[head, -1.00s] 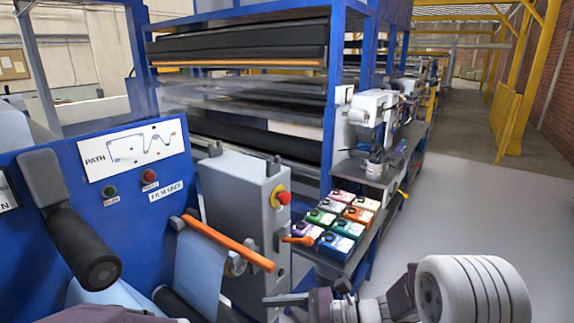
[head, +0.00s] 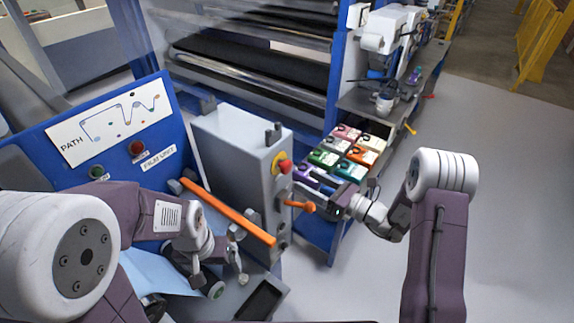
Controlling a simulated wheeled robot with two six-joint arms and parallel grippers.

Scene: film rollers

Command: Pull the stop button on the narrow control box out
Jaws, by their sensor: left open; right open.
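The narrow grey control box (head: 232,140) stands left of the middle. Its red stop button (head: 285,166) on a yellow collar sits high on the box's right-hand face and is unobstructed. My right gripper (head: 308,190) comes in from the right, its fingers pointing left, open, just below and right of the button and apart from it. It is close to the orange lever (head: 299,206) on the same face; I cannot tell whether they touch. My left gripper (head: 230,282) is open and low, in front of the blue film unit, away from the button.
An orange bar (head: 228,212) slants between my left arm and the box. A shelf with several coloured boxes (head: 345,152) lies behind my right gripper. The blue panel (head: 95,130) stands at left. Floor at right (head: 515,200) is clear.

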